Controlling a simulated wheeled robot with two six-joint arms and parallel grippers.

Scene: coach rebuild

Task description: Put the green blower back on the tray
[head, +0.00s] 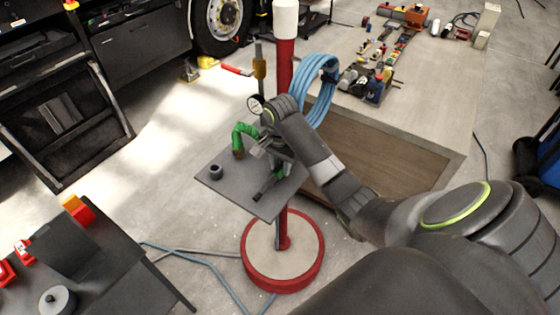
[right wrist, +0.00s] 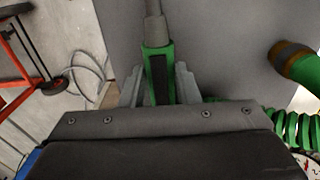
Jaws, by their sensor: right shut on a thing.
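The green blower (right wrist: 158,66) is between the fingers of my right gripper (right wrist: 160,88) in the right wrist view, its grey nozzle pointing away from the gripper. In the head view my right gripper (head: 272,150) is over the right part of the grey tray (head: 236,190), and the green blower (head: 278,170) shows just below it. The tray fills the background behind the blower in the right wrist view (right wrist: 225,45). I cannot tell whether the blower touches the tray. My left gripper is out of view.
A green coiled hose (head: 243,130) with a brass end hangs over the tray's back edge, near a gauge (head: 256,104). A small dark cup (head: 215,171) stands on the tray's left. A red post (head: 284,60) with blue hose (head: 318,85) rises behind. The tray's front left is bare.

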